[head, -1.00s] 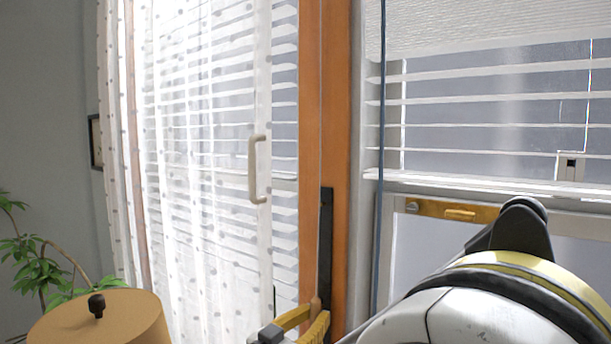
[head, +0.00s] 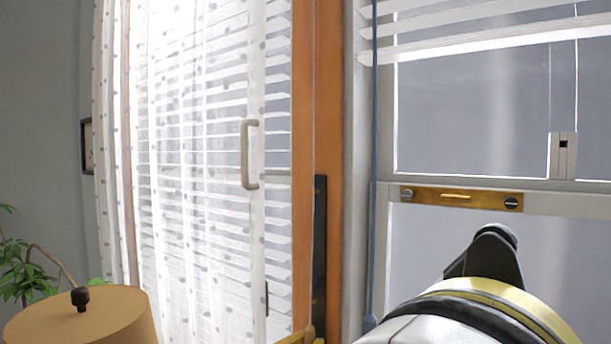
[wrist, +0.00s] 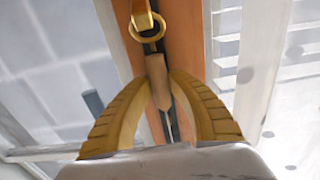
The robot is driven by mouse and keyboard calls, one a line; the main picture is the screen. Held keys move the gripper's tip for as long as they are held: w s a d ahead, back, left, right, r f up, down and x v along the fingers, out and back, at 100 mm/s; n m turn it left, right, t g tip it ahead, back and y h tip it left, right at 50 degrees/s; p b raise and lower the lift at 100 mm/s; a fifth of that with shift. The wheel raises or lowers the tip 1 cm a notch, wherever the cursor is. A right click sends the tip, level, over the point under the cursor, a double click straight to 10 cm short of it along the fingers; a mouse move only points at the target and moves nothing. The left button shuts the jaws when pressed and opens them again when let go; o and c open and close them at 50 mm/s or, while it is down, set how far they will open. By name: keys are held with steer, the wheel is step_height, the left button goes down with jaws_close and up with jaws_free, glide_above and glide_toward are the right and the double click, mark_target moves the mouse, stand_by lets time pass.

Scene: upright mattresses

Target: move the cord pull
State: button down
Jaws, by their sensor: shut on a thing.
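The cord pull (wrist: 158,84) is a small tan, tapered piece in the wrist view. It hangs below a brass ring (wrist: 146,27). My gripper (wrist: 159,76) has two yellow ribbed fingers whose tips are closed on the cord pull from both sides. In the head view only a bit of yellow finger shows at the bottom edge, in front of the orange wooden post. The cord pull cannot be made out there. A white slatted blind (head: 480,45) is raised over the upper part of the right window.
A blue wand (head: 374,180) hangs beside the right window; its end is near my gripper in the wrist view. A sheer dotted curtain (head: 190,180) and handled door are left. A tan lampshade (head: 80,318) and plant stand lower left.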

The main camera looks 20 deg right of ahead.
step_height(320, 180, down, 6)
steer(key=b, duration=0.5)
steer(key=c, duration=0.6)
jaws_free()
steer(key=shift+r, duration=0.15)
steer(key=shift+s+a, duration=0.1)
steer(key=v, duration=0.6)
steer(key=shift+s+a, duration=0.2)
steer(key=shift+a, duration=0.1)
steer(key=shift+d, duration=0.1)
